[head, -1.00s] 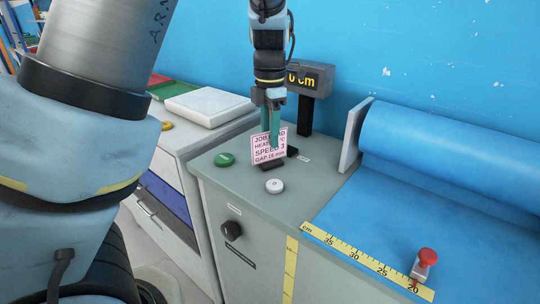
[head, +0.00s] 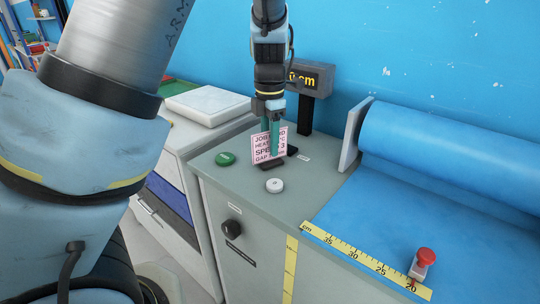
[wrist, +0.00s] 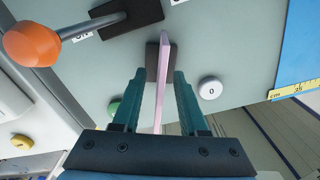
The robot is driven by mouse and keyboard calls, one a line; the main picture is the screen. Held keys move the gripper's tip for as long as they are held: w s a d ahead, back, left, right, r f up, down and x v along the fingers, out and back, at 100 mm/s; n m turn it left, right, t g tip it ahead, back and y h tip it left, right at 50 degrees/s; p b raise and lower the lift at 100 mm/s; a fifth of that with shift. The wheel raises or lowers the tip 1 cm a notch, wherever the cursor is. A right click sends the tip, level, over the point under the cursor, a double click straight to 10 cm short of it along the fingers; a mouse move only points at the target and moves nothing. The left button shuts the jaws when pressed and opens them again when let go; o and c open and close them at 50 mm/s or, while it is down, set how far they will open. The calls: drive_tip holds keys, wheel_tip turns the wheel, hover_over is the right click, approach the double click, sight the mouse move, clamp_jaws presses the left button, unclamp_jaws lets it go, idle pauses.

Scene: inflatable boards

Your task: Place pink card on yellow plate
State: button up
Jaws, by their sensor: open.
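The pink card (head: 262,145) with dark printed text stands upright in a small black holder on the grey machine top. It shows edge-on in the wrist view (wrist: 163,75). My gripper (head: 270,138) is above the holder, pointing down, and its green fingers partly cover the card in the head view. In the wrist view my open gripper (wrist: 158,90) has one finger on each side of the card, with gaps visible. I cannot make out a yellow plate; only a small round yellow thing (wrist: 20,142) shows at the wrist view's left edge.
A green button (head: 226,159) and a white button (head: 274,186) sit near the card. An orange-knobbed lever (wrist: 32,44) is close by. A display post (head: 307,95) stands behind. A blue roll (head: 450,150) lies right; a white slab (head: 207,103) lies left.

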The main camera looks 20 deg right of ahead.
clamp_jaws()
idle(0.4)
idle(1.1)
